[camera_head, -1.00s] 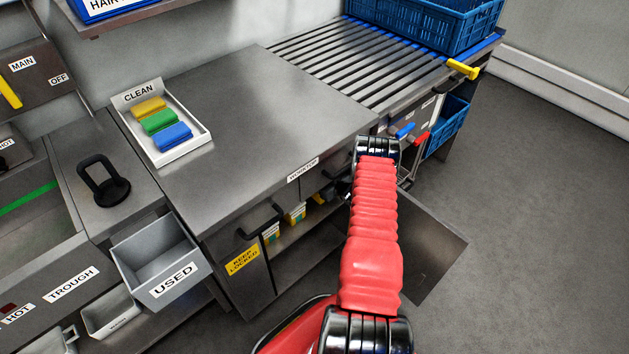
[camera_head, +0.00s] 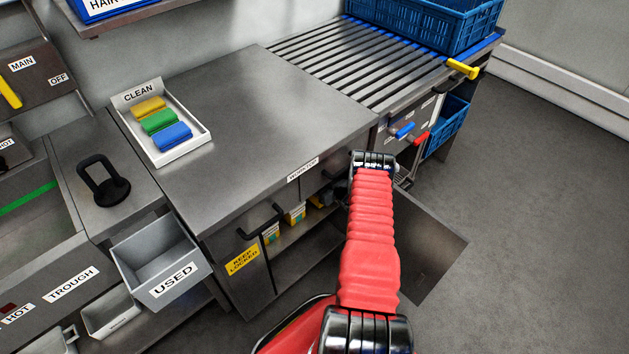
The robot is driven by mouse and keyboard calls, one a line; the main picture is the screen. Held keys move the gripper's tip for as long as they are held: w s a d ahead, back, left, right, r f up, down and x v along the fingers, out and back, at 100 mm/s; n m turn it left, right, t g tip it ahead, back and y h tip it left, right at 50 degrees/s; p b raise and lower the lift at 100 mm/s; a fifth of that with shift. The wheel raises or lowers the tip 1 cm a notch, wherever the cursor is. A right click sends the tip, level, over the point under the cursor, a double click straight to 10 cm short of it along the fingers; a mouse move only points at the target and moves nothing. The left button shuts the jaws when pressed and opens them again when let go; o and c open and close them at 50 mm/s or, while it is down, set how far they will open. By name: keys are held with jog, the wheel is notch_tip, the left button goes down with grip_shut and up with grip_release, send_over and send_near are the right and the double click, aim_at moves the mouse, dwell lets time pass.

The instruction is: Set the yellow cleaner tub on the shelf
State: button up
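Several white tubs with yellow and green labels stand in the open cupboard under the worktop, one at the left (camera_head: 271,233) and one further right (camera_head: 295,214). I cannot tell which is the yellow cleaner tub. The shelf (camera_head: 300,236) inside the cupboard shows below them. My red arm reaches away toward the cupboard's right side. A dark shape with a small yellow patch (camera_head: 316,201) shows just left of my wrist, under the worktop edge. It may be part of my gripper and something at it, but my fingers cannot be made out.
The cupboard door (camera_head: 430,246) stands open at the right, beside my arm. The worktop (camera_head: 270,120) above is mostly bare, with a white CLEAN tray (camera_head: 186,146) at its left. A grey USED bin (camera_head: 160,262) juts out at left. The floor at right is clear.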

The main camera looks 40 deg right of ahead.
jog(key=shift+f, duration=0.4)
jog(key=o, duration=1.2)
jog(key=shift+s+r, duration=0.1)
jog(key=shift+r, duration=0.6)
jog(key=v, duration=1.1)
jog(key=shift+s+r, duration=0.1)
jog(key=shift+s, duration=0.3)
jog(key=shift+s, duration=0.15)
